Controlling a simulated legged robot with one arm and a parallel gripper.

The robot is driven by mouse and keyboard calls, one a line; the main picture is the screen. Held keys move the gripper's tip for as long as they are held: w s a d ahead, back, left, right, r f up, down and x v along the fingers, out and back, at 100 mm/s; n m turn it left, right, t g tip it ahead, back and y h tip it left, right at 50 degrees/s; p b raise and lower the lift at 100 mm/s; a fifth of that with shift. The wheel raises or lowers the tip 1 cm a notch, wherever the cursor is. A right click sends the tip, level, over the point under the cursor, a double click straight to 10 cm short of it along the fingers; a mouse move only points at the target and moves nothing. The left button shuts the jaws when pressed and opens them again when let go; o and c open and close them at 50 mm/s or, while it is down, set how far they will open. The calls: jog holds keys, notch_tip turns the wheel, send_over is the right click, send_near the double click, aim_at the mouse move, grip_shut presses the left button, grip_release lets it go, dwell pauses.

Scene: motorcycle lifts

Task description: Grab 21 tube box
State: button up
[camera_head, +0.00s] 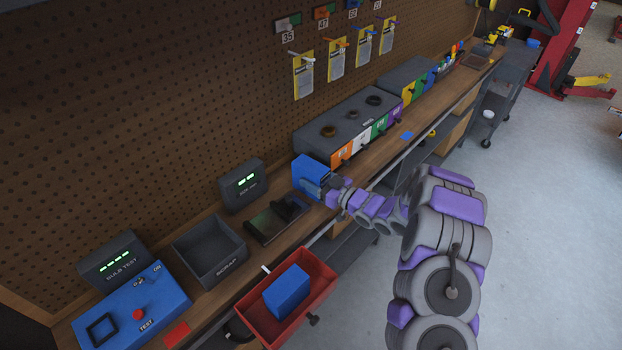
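No label reading 21 is legible, so I cannot tell which thing is the 21 tube box. A blue box (311,170) stands on the wooden bench, left of the long grey drawer unit. My gripper (312,187) is at the near side of this box, its grey fingers against or just in front of it. The fingers are small and partly merge with the box, so whether they grip it is unclear. A second blue box (287,291) lies in a red open drawer or bin (318,290) at the bench's front.
Left on the bench are a dark tray (262,232), a grey scrap bin (203,270), a grey display (243,186) and a blue bulb tester (100,322). Yellow packages (303,80) hang on the pegboard. A grey drawer unit (315,145) stands right.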

jog(key=c, duration=0.7)
jog(key=shift+r, duration=0.1)
